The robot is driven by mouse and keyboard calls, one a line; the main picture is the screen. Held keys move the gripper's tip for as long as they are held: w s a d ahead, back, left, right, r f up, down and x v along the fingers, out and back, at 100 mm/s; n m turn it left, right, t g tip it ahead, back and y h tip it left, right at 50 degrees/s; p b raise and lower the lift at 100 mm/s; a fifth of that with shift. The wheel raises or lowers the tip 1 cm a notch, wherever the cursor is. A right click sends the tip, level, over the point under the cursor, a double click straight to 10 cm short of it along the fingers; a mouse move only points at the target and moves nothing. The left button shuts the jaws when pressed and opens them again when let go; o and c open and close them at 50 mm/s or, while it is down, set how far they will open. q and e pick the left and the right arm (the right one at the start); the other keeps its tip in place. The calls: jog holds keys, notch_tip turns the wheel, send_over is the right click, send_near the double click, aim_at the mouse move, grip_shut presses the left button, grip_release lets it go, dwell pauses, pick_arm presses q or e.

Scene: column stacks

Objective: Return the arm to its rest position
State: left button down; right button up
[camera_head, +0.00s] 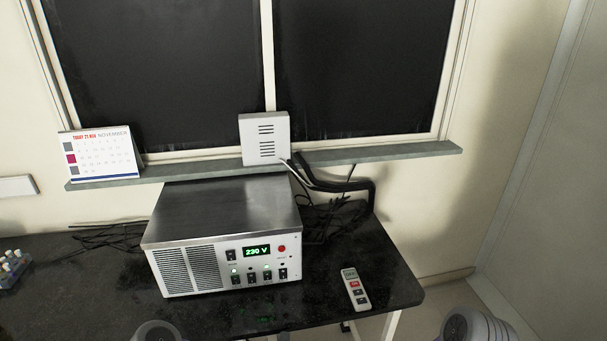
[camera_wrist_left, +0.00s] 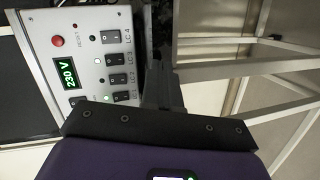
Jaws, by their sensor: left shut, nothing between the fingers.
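My left gripper (camera_wrist_left: 160,85) shows in the left wrist view as dark fingers beyond the black and purple wrist body. The fingers are shut with nothing between them. They are in front of the power supply unit's panel, beside its switches; I cannot tell the exact gap. My right gripper is out of view.
A remote (camera_head: 355,289) lies on the black table (camera_head: 395,280) right of the box. A calendar (camera_head: 101,154) and a white vented box (camera_head: 264,139) stand at the windowsill (camera_head: 390,157). Black cables run behind the power supply. Free floor lies right of the table.

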pick_arm(q)
jog(key=s+d+f+m+g+h, duration=0.2)
jog(key=s+f+m+g+h, duration=0.2)
jog(key=s+f+m+g, duration=0.45)
jog(key=s+a+f+m+g, duration=0.2)
jog(key=s+a+f+g, duration=0.1)
jog(key=s, duration=0.4)
jog(key=s+a+f+m+g, duration=0.2)
jog(key=s+f+m+g, duration=0.1)
jog(key=s, duration=0.3)
jog(key=shift+s+a, duration=0.4)
